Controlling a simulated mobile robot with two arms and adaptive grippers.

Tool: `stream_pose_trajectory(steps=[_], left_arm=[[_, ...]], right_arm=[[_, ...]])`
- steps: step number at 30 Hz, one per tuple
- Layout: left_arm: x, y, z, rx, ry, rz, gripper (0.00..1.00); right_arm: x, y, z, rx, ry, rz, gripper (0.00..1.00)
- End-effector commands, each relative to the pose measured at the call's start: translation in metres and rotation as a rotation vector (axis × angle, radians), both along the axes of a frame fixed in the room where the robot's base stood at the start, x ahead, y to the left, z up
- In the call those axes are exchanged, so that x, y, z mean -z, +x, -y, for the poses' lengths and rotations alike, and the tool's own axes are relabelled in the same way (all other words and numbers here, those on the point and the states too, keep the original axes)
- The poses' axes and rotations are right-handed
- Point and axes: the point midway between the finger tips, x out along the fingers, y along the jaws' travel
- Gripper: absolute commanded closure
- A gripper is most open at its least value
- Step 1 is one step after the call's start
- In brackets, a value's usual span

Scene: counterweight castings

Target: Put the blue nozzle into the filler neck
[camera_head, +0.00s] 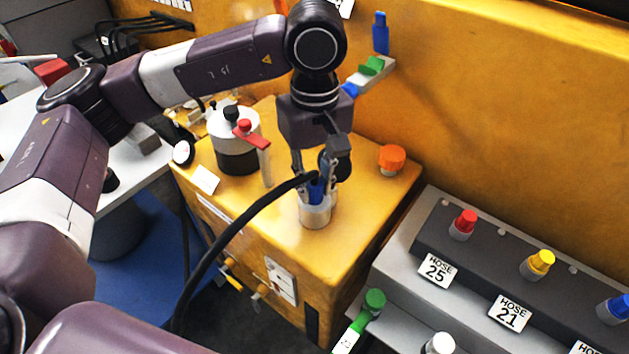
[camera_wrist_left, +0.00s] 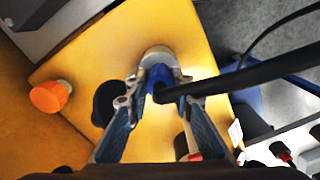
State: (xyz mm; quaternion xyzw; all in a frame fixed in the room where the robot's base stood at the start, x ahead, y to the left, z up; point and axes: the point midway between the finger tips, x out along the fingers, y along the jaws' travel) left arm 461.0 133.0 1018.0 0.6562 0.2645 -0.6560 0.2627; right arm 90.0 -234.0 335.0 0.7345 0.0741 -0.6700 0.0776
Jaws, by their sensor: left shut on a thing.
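The blue nozzle (camera_head: 317,190) is upright between the fingers of my left gripper (camera_head: 315,184), which is shut on it. A black hose runs from the nozzle down to the left. The filler neck (camera_head: 315,214) is a pale grey cylinder on top of the yellow cabinet. The nozzle's lower end meets the neck's mouth; I cannot tell how deep it sits. In the left wrist view the blue nozzle (camera_wrist_left: 159,79) shows between the fingers of the left gripper (camera_wrist_left: 153,88), with the rim of the filler neck (camera_wrist_left: 155,52) just beyond. My right gripper is not in view.
An orange cap (camera_head: 391,158) is right of the neck on the yellow cabinet (camera_head: 265,225). A black and white canister (camera_head: 237,150) with a red-topped lever stands left. A grey rack (camera_head: 450,250) with coloured nozzles and hose labels is at lower right. A yellow wall rises behind.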

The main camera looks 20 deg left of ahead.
Motion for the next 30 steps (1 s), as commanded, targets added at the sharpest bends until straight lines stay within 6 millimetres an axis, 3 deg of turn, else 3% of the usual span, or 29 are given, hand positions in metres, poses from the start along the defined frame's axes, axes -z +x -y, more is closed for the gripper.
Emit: stream_pose_trajectory(steps=[1,6,17,20,30], left_arm=[[0.0,0.0,0.0,0.0,-0.001,0.001,0.76],[0.0,0.0,0.0,0.0,-0.001,0.001,0.58],[-0.005,0.0,0.0,0.0,0.0,0.001,0.58],[-0.018,0.001,0.0,0.0,-0.001,0.004,0.58],[-0.089,0.001,0.001,-0.001,-0.001,0.004,0.58]], right_arm=[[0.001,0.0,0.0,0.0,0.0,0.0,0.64],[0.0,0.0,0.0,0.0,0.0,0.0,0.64],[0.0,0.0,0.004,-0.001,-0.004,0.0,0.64],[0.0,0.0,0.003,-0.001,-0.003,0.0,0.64],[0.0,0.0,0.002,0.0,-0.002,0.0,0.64]])
